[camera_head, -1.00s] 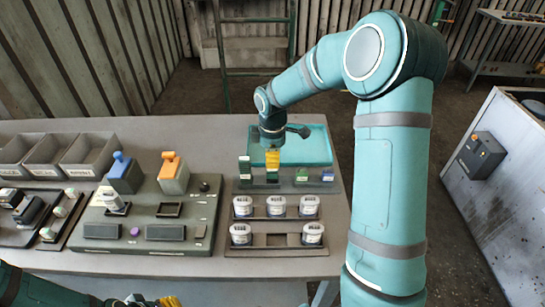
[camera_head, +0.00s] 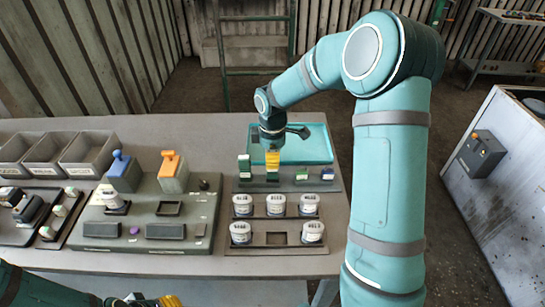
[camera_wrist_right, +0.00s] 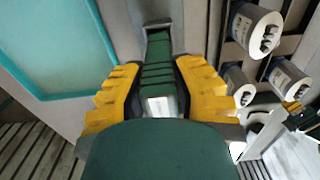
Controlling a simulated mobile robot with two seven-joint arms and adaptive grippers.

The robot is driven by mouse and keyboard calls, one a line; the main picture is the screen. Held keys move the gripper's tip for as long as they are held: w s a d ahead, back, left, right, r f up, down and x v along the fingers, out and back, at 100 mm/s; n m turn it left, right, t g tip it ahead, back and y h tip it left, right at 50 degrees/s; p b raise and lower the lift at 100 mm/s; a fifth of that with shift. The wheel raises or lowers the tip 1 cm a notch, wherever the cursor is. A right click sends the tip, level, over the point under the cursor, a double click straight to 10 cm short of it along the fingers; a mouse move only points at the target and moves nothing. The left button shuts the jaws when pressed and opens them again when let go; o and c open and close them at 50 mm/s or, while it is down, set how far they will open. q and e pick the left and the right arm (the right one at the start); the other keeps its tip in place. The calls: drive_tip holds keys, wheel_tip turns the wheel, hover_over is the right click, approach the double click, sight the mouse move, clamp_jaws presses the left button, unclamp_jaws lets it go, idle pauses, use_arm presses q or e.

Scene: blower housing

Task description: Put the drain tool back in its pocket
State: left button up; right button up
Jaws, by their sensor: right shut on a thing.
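My right gripper (camera_head: 272,160) is over the tool rack (camera_head: 290,184), beside the teal tray. In the right wrist view its yellow fingers (camera_wrist_right: 160,95) are closed on both sides of a dark green ridged tool (camera_wrist_right: 158,58) with a pale part between the fingertips. I take this for the drain tool; no label on it is readable. A grey end piece or slot (camera_wrist_right: 157,27) shows at the tool's top. In the head view the fingers hide most of the tool, and I cannot tell how deep it sits in a pocket. My left gripper (camera_head: 168,300) is cut off by the bottom edge.
A green-and-white tool (camera_head: 244,167), a green one (camera_head: 302,175) and a blue one (camera_head: 327,174) stand close by in the rack. White labelled cups (camera_head: 277,204) stand in front. The teal tray (camera_head: 312,145) behind looks empty. A panel (camera_head: 150,222) with blue and orange handles is left.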

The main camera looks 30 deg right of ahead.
drive_tip(key=shift+f+b, duration=0.75)
drive_tip(key=shift+f, duration=0.55)
idle(0.6)
drive_tip(key=o, duration=0.9)
drive_tip(key=shift+o, duration=0.2)
drive_tip(key=shift+r, duration=0.1)
wheel_tip(320, 180, up, 12)
